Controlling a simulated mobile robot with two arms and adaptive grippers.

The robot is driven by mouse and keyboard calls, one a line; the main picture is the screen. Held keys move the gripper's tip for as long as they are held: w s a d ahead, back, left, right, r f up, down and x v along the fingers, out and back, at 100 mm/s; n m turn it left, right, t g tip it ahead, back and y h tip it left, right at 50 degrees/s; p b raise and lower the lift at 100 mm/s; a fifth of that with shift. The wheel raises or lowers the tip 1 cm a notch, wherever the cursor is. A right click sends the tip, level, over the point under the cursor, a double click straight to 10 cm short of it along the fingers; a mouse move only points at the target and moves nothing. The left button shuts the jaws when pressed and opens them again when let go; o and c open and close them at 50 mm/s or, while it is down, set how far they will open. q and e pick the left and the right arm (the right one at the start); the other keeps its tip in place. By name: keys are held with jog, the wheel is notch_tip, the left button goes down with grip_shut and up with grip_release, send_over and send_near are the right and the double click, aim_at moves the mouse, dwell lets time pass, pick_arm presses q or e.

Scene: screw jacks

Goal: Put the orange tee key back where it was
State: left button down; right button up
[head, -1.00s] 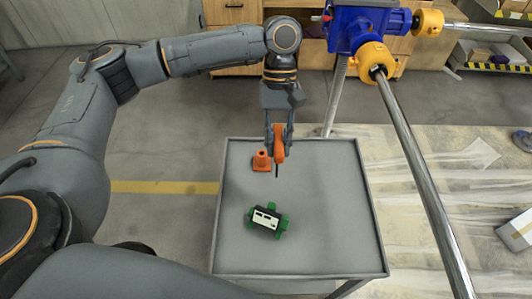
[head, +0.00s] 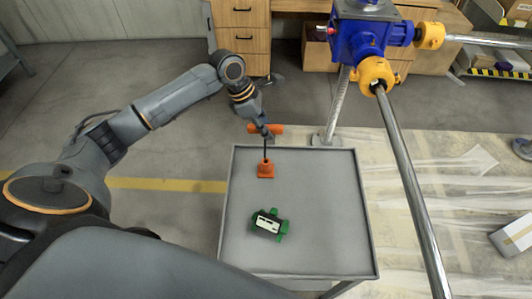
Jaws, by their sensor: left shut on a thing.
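My left gripper (head: 265,129) is shut on the orange handle of the tee key (head: 276,129), above the far edge of the grey tray table. The key's thin dark shaft points down in the picture, towards the orange holder (head: 265,171). The shaft's lower end meets the top of the holder in the picture. I cannot tell whether the tip is inside the holder or only in front of or above it. The holder stands on the table near its far left corner. My right gripper is not in view.
A black and green device with a white face (head: 268,223) lies on the grey table (head: 320,240). The blue screw jack (head: 358,32) with yellow couplings and a long steel shaft (head: 412,190) stands behind and right. The table's right half is clear.

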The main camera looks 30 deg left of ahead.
pick_arm(q)
notch_tip(320, 180, down, 7)
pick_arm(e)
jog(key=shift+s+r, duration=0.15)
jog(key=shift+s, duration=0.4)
pick_arm(q)
jog(key=shift+f+p, duration=0.15)
jog(key=shift+p, duration=0.15)
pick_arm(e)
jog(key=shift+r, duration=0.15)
pick_arm(q)
jog(key=c, duration=1.2)
grip_release()
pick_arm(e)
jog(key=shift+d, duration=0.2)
pick_arm(q)
jog(key=shift+r, duration=0.2)
jog(key=v, duration=1.2)
jog(key=shift+b, duration=0.4)
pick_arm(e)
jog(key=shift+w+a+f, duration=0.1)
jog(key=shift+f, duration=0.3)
